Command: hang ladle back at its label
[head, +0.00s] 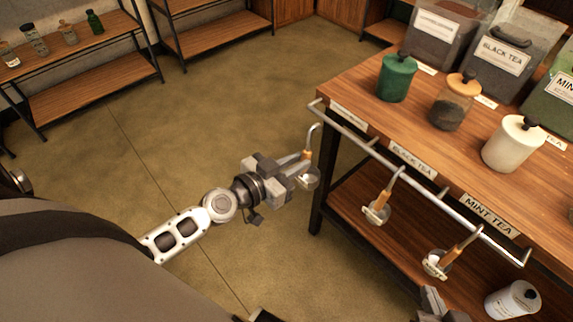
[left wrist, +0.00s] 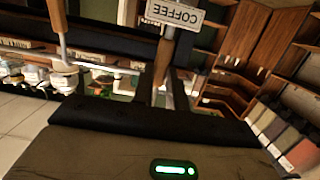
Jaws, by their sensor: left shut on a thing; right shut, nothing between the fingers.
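My left gripper (head: 298,170) is shut on a ladle (head: 306,154) with a wooden handle and metal hook, held upright near the left end of the metal rail (head: 346,128). The ladle's hook top shows just below the rail's end; I cannot tell if they touch. In the left wrist view its handle (left wrist: 163,60) is between the fingers, just below the COFFEE label (left wrist: 175,14), which appears upside down. The leftmost label (head: 348,116) on the table edge is too small to read in the head view. My right gripper (head: 438,302) is shut and empty at the bottom edge.
Two other ladles hang from the rail, one by BLACK TEA (head: 377,208) and one by MINT TEA (head: 437,263). Lidded jars, including a green one (head: 397,78), stand on the tabletop. Floor left of the table is clear.

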